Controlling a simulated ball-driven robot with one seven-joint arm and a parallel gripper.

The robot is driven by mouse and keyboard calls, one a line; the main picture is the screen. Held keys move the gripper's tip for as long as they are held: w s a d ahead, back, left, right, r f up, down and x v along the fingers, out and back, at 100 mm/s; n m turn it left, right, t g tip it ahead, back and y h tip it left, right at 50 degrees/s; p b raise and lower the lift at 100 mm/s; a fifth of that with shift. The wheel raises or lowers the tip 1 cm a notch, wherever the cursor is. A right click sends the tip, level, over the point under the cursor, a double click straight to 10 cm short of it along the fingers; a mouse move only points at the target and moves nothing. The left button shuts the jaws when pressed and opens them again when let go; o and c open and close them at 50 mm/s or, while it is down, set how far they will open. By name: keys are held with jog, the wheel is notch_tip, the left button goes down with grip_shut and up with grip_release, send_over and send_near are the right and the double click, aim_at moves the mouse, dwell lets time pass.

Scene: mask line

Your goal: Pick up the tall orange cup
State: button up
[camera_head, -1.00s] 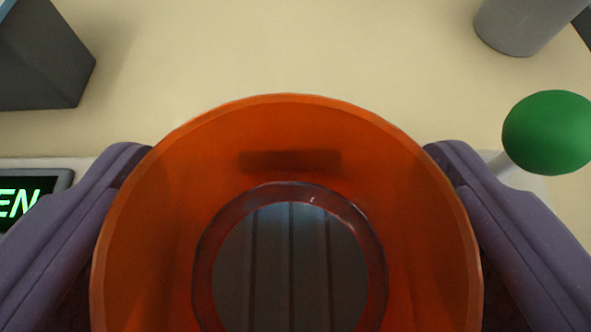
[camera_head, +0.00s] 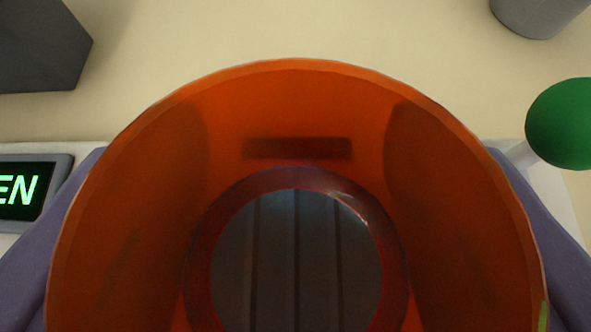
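The tall orange cup (camera_head: 300,110) fills the middle of the view, seen from above into its open mouth. Its wall is see-through, and its round base shows at the bottom. The fingers of my gripper (camera_head: 297,210) stand on the left and right sides of the cup, outside its wall. Their front parts show as dark patches through the orange wall. The fingers look very near or against the cup, but I cannot tell whether they press on it. The near side of the cup is out of the frame.
A green ball on a pale stem (camera_head: 563,124) stands close on the right. A panel with glowing green letters (camera_head: 30,190) lies at left. A dark grey block (camera_head: 38,50) is at upper left, a grey cylinder (camera_head: 538,14) at upper right. The cream surface (camera_head: 290,30) beyond the cup is clear.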

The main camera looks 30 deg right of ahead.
aim_at(303, 93)
jog(key=shift+r+p, duration=1.05)
jog(key=shift+r, duration=0.65)
jog(key=s+d+r+p, duration=0.1)
jog(key=s+d+p, duration=0.2)
jog(key=s+p, duration=1)
jog(key=shift+s+d+p, duration=0.3)
jog(key=shift+s+d, duration=0.1)
jog(key=shift+s, duration=0.8)
dwell(0.5)
